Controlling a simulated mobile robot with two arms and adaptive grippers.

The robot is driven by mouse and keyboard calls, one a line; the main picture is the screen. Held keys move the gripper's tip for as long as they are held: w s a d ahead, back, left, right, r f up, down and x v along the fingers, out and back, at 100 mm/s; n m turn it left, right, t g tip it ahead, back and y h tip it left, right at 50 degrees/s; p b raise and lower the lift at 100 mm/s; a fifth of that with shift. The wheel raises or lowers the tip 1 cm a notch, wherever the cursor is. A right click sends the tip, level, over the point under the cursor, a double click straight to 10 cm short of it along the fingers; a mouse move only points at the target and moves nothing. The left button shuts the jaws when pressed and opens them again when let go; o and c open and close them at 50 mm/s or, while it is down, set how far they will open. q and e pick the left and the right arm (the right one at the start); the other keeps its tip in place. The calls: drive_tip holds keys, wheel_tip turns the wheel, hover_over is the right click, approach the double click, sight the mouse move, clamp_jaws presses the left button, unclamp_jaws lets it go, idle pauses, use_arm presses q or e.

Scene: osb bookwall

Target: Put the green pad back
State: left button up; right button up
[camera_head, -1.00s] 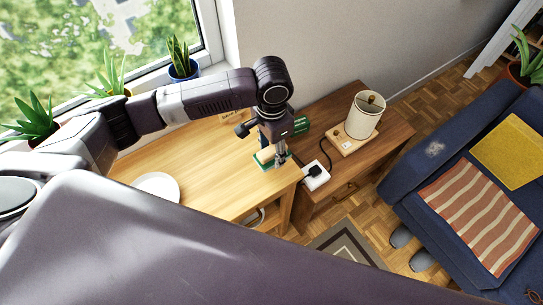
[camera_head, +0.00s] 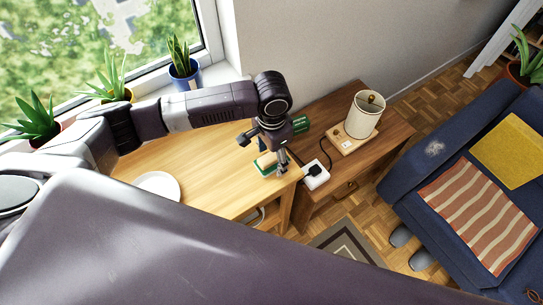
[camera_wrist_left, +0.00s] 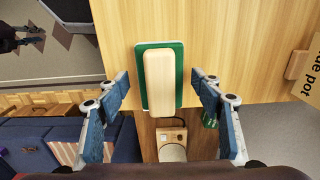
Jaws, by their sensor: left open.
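A green pad (camera_wrist_left: 176,55) with a pale wooden block on top (camera_wrist_left: 158,82) lies flat on the wooden table, near its right end. In the head view the pad (camera_head: 265,168) is partly hidden by my left gripper (camera_head: 283,162). In the left wrist view my left gripper (camera_wrist_left: 162,92) is open, with one blue-padded finger on each side of the pad and block. There is a clear gap on both sides and nothing is held.
A side table (camera_head: 385,140) stands beyond the wooden table (camera_head: 205,150), with a lamp (camera_head: 362,118), a green object (camera_head: 302,124) and a white socket box (camera_head: 316,176). A white plate (camera_head: 158,185) lies left of the gripper. Potted plants line the window sill.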

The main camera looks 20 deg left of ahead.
sight(272, 157)
use_arm(q)
wheel_tip(272, 157, up, 12)
drive_tip(key=b, duration=0.1)
drive_tip(key=shift+f, duration=0.2)
idle(0.6)
